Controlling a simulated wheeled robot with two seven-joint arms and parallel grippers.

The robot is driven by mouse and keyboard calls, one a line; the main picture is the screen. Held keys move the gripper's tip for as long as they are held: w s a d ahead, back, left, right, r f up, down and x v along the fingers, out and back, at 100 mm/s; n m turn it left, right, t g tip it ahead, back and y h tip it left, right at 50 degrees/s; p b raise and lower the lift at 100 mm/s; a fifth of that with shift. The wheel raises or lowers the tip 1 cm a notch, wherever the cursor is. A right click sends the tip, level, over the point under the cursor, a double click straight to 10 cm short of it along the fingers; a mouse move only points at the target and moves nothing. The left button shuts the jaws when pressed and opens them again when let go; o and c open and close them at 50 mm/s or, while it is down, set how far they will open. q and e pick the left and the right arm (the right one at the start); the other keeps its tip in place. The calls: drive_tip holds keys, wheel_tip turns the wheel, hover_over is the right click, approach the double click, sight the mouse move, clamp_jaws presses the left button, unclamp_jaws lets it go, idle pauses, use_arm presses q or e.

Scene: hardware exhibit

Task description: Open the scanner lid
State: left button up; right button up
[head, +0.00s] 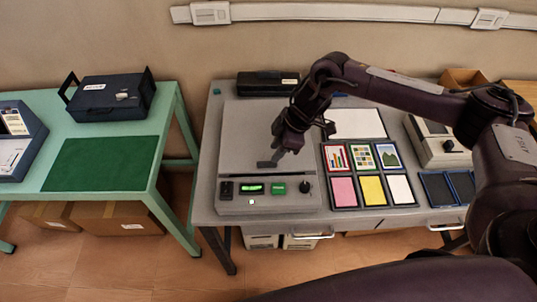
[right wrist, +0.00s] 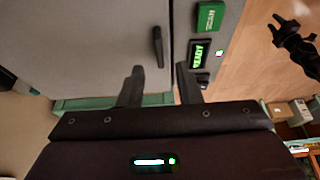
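The scanner (head: 237,130) is a grey box on the grey table, and its flat lid looks closed. Its front strip has a green-lit display (head: 252,189), also in the right wrist view (right wrist: 198,55), a green button (head: 278,188) and a dark knob. A dark bar handle (right wrist: 157,46) sits on the lid near the front strip. My right gripper (head: 279,154) is over the front part of the lid. In the right wrist view its fingers (right wrist: 161,85) are apart with nothing between them, short of the handle. A dark gripper-like part, apparently my left gripper (right wrist: 293,38), shows small at the right.
Right of the scanner lie a white sheet (head: 355,124), several picture and colour cards (head: 371,190) and another device (head: 437,150). A black case (head: 267,83) stands behind the scanner. A green table (head: 168,112) with a blue case (head: 111,97) is at the left, across a gap.

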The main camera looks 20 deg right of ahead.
sight(267, 162)
drive_tip(key=p+x, duration=0.1)
drive_tip(key=x, duration=0.4)
drive_tip(key=shift+w+a+f, duration=0.1)
drive_tip(key=shift+a+f, duration=0.05)
drive_tip(key=shift+f, duration=0.15)
clamp_jaws()
